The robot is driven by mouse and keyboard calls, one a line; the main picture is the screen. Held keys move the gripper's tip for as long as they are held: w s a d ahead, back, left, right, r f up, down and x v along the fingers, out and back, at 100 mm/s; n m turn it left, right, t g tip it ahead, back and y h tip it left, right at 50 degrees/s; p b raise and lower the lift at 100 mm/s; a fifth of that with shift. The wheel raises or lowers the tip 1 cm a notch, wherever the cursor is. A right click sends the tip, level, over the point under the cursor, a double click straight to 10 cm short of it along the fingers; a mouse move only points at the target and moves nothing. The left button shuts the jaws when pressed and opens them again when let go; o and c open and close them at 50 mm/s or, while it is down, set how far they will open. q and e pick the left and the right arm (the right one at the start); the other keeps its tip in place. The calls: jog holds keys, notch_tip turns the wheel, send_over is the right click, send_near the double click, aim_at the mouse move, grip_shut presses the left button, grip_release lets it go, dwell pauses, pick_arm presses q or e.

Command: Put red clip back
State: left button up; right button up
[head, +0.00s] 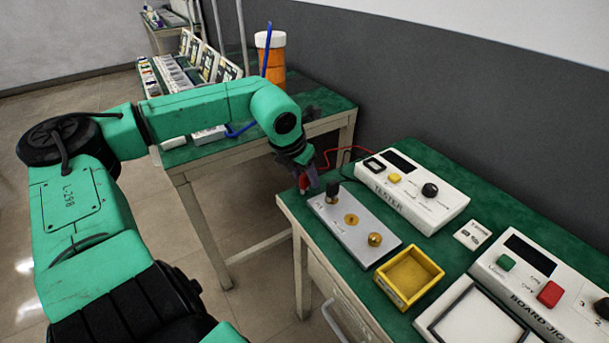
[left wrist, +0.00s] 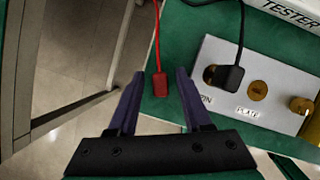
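The red clip (left wrist: 159,84) on its red lead lies between the fingertips of my left gripper (left wrist: 159,76) in the left wrist view, with a gap on both sides. It is over the corner of the green table top. In the head view the red clip (head: 303,182) shows small beside my left gripper (head: 311,184), which is pointed down at the table's near left corner and partly hides it. The tester (head: 452,205) stands to the right, with the red lead (head: 345,149) behind it. My right gripper is out of view.
The grey plate (head: 355,233) with brass posts is just right of the gripper; a black clip (left wrist: 229,78) sits at its left post. A yellow tray (head: 391,290) and board jig (head: 510,286) are further right. Another green table (head: 335,111) stands behind.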

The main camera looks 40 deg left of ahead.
pick_arm(q)
jog(key=shift+r, duration=0.35)
jog(key=b+v, duration=0.1)
jog(key=v, duration=0.4)
jog(key=shift+s+r, duration=0.1)
jog(key=shift+r, duration=0.15)
send_near(305, 174)
jog(key=shift+v, duration=1.05)
